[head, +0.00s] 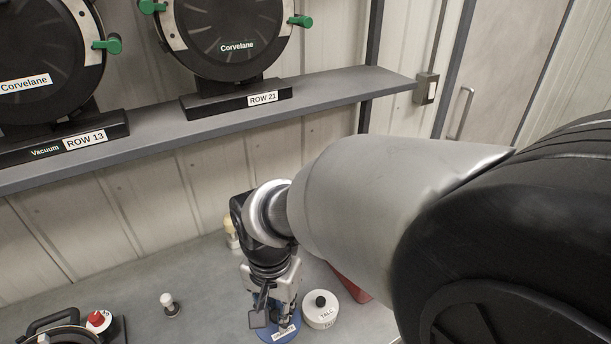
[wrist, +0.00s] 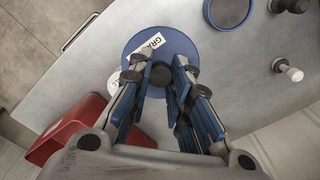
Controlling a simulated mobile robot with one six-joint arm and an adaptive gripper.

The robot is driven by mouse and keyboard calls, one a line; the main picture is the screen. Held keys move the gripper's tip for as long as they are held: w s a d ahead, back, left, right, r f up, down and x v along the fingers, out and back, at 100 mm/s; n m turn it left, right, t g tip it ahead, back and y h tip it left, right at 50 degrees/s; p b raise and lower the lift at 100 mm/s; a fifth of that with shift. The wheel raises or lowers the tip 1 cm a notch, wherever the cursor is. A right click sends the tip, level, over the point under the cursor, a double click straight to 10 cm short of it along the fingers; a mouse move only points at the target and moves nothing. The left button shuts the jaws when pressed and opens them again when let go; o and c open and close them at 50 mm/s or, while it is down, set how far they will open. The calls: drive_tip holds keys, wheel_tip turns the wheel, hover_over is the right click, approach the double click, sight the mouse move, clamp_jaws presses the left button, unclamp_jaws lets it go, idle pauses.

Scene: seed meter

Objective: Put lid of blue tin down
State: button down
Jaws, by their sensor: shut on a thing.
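My gripper (wrist: 160,78) is shut on the black knob of a round blue lid (wrist: 140,45), with one finger on either side of the knob. The lid has a white label reading "GRA", the rest being hidden. In the head view the lid (head: 281,333) shows at the bottom edge, under my gripper (head: 274,315). I cannot tell whether it touches the bench or hangs just above it. An open round blue tin (wrist: 228,12), dark inside, stands at the top of the wrist view, apart from the lid.
A white lidded tin (head: 320,310) marked TALC stands close right of the lid. A red bin (wrist: 75,125) is beyond it. A small white-topped peg (head: 169,305) stands left on the grey bench (head: 140,285). A shelf (head: 330,95) with black discs runs above.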

wheel_tip(320, 180, down, 11)
drive_tip(key=b, duration=0.3)
drive_tip(key=shift+a+f, duration=0.15)
drive_tip(key=shift+f, duration=0.05)
drive_tip(key=shift+f+b, duration=0.9)
drive_tip(key=shift+f, duration=1.3)
drive_tip(key=shift+f, duration=0.15)
drive_tip(key=c, duration=1.5)
unclamp_jaws()
drive_tip(key=shift+o, duration=0.2)
